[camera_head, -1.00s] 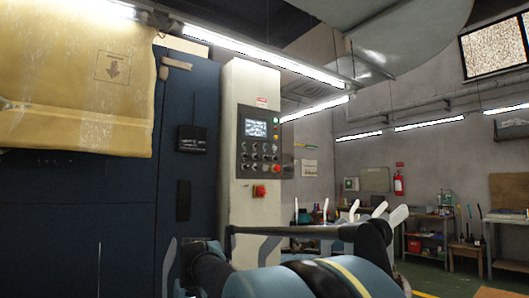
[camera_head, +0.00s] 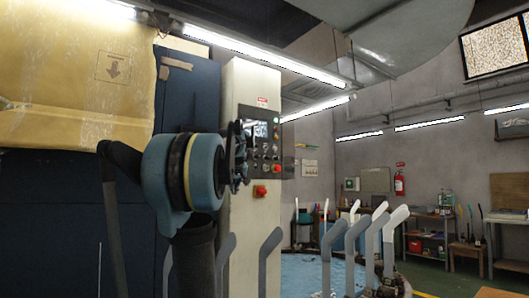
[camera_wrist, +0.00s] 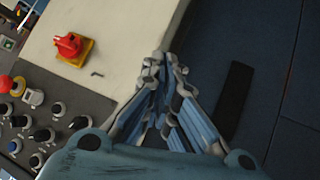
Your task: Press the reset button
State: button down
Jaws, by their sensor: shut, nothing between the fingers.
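The control panel (camera_head: 287,163) is on a pale upright column (camera_head: 250,222). It carries a screen, several knobs and small buttons, and a red button (camera_head: 277,169). In the wrist view the panel (camera_wrist: 72,103) fills the lower left, with a red mushroom button (camera_wrist: 6,84), a whitish button (camera_wrist: 33,97) and dark knobs. I cannot tell which one is the reset button. My gripper (camera_head: 240,155) is in front of the panel's left side and partly hides its screen and knobs. In the wrist view my gripper (camera_wrist: 165,65) is shut and empty, its fingertips to the right of the panel.
A red rotary switch on a yellow plate (camera_wrist: 72,47) sits on the column below the panel, left of my fingertips in the wrist view. A dark blue cabinet (camera_head: 190,100) with a yellow cover (camera_head: 60,120) stands left. Several upright sock forms (camera_head: 365,235) stand at lower right.

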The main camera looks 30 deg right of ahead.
aim_at(266, 147)
jog(key=d+r+h, duration=0.3)
jog(key=d+r, duration=0.7)
jog(key=d, duration=0.2)
jog(key=d+r+m+t+h, duration=0.1)
jog(key=d+r+h, duration=0.1)
jog(key=d+r, duration=0.8)
jog(key=w+d, duration=0.1)
jog(key=d, duration=0.2)
jog(key=shift+r+m+t+h, duration=0.3)
jog(key=shift+r+h, duration=0.1)
jog(key=shift+w+a, duration=0.15)
jog(key=shift+w, duration=2.05)
jog(key=shift+w+a, duration=0.15)
jog(key=shift+w, duration=2)
jog(key=shift+w, duration=0.3)
